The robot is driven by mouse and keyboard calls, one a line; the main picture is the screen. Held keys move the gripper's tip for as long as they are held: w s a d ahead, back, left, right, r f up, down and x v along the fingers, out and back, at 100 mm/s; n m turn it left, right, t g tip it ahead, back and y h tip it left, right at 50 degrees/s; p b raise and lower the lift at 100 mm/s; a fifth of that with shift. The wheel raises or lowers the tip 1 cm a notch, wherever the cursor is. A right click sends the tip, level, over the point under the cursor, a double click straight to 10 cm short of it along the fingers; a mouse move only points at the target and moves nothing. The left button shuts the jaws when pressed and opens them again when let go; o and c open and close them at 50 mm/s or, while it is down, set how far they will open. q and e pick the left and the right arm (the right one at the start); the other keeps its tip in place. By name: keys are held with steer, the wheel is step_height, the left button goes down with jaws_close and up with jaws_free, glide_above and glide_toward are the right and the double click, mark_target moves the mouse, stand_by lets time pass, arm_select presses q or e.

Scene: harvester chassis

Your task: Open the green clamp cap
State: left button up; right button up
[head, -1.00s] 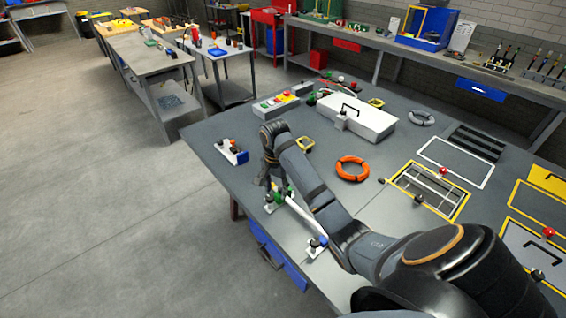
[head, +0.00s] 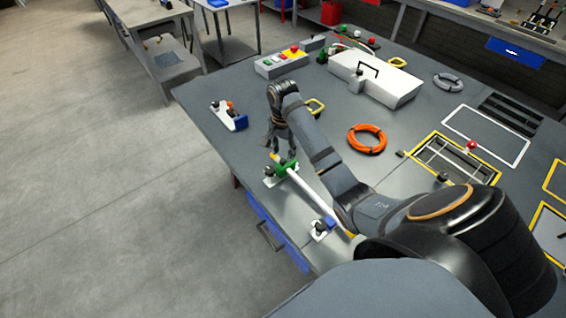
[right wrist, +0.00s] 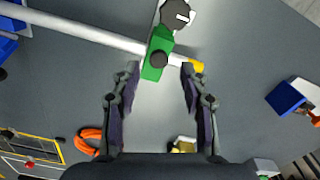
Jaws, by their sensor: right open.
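The green clamp cap (head: 285,168) is on a clamp on a small white base near the table's left edge. My right gripper (head: 283,154) points down just beyond the cap. Its open fingers (right wrist: 159,73) stand apart, pointing toward the cap, with nothing held. I cannot tell whether they touch it. My left gripper is out of view.
A blue-and-white fixture (head: 232,118) stands at the table's left edge. Grey tabletop around the clamps is clear.

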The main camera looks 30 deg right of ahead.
mark_target(285, 163)
steer(key=shift+a+f+p, duration=0.15)
steer(key=shift+f+p, duration=0.5)
steer(key=shift+p, duration=0.2)
steer(key=shift+s+f, duration=0.15)
steer(key=shift+f, duration=0.35)
steer(key=shift+c, duration=1.3)
steer(key=c, duration=0.5)
jaws_close()
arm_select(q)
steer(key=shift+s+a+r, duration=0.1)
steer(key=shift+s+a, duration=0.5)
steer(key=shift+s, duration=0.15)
